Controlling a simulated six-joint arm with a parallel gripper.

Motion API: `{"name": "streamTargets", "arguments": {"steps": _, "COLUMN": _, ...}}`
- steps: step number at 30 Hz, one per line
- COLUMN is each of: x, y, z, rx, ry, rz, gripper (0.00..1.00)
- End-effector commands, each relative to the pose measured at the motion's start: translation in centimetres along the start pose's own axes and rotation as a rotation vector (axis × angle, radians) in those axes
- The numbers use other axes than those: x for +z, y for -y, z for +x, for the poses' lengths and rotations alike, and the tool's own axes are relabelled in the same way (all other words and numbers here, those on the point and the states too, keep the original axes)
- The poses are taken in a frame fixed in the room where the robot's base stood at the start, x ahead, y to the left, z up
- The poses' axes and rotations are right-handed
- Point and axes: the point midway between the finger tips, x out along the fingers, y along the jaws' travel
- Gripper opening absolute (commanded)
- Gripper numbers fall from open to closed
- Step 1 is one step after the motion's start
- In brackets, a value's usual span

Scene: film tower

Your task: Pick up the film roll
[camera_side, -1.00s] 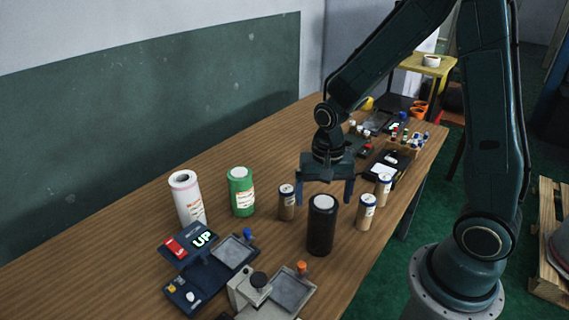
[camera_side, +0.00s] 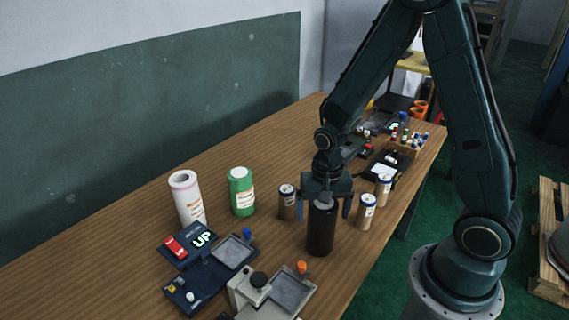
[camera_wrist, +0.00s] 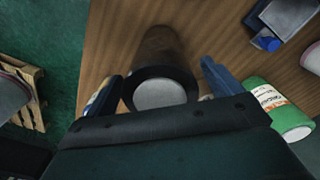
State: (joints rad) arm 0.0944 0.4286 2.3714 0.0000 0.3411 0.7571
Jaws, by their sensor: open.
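A tall black roll with a pale round top, likely the film roll (camera_side: 320,236), stands upright on the wooden table in the side view. My gripper (camera_side: 323,211) is low over its top, pointing down, with its blue fingers spread to either side. In the wrist view the dark roll (camera_wrist: 158,58) shows between the two open fingers, with a gap beside it. The gripper is open and holds nothing. The palm hides part of the roll's top in the side view.
Small brown canisters (camera_side: 366,212) stand close around the roll, one to its left and two to its right. A green canister (camera_side: 241,192) and a white roll (camera_side: 187,199) stand further left. A blue control device (camera_side: 209,263) and a grey one (camera_side: 272,292) lie in front.

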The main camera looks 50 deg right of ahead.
Motion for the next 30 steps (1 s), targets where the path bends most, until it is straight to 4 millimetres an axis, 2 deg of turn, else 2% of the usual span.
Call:
{"name": "streamTargets", "arguments": {"steps": 13, "x": 0.00, "y": 0.01, "z": -0.02, "rx": 0.000, "ry": 0.000, "rz": 0.000, "gripper": 0.88}}
{"name": "streamTargets", "arguments": {"steps": 25, "x": 0.00, "y": 0.01, "z": -0.03, "rx": 0.000, "ry": 0.000, "rz": 0.000, "gripper": 0.10}}
{"name": "streamTargets", "arguments": {"steps": 26, "x": -0.03, "y": 0.04, "z": -0.07, "rx": -0.001, "ry": -0.001, "rz": 0.000, "gripper": 0.06}}
{"name": "streamTargets", "arguments": {"steps": 30, "x": -0.03, "y": 0.04, "z": -0.07, "rx": -0.001, "ry": -0.001, "rz": 0.000, "gripper": 0.06}}
